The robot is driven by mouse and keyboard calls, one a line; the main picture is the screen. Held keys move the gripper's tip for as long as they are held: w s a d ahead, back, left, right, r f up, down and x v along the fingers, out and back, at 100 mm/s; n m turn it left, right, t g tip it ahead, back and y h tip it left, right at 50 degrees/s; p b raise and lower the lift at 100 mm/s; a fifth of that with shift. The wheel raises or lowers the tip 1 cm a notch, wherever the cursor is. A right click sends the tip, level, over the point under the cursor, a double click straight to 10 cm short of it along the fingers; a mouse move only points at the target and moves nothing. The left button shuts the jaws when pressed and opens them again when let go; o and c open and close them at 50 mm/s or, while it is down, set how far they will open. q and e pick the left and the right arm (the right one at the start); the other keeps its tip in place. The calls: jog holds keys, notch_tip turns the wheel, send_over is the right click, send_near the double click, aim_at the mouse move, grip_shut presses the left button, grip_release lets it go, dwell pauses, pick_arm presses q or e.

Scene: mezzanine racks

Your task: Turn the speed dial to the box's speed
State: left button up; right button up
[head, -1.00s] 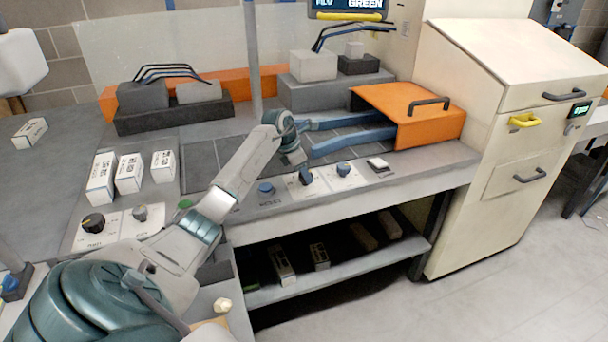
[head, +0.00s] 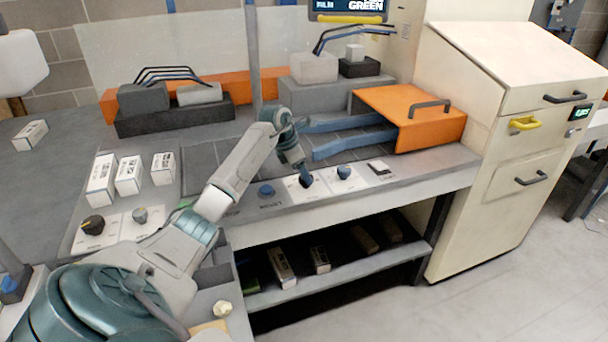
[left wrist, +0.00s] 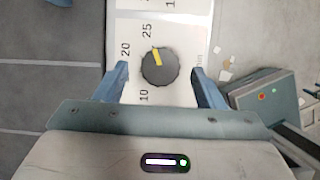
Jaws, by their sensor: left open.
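The speed dial (left wrist: 159,67) is a round dark knob with a yellow pointer mark. It sits on a white plate with printed numbers, of which 10, 20 and 25 are readable. The pointer aims up and slightly left, between 20 and 25. My left gripper (left wrist: 159,70) is open, with one blue finger on each side of the dial and gaps visible.
A black knob (head: 93,225) and a grey knob (head: 140,215) are at left. An orange hood (head: 432,120) stands behind.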

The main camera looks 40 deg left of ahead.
pick_arm(q)
jog(key=b+v, duration=0.1)
jog(key=v, duration=0.8)
jog(key=shift+b, duration=0.3)
pick_arm(e)
jog(key=shift+w+d+f, duration=0.35)
jog(key=shift+d+f, duration=0.05)
jog(key=shift+f, duration=0.15)
pick_arm(q)
jog(key=shift+s+a+r, duration=0.1)
pick_arm(e)
jog(key=shift+a, duration=0.1)
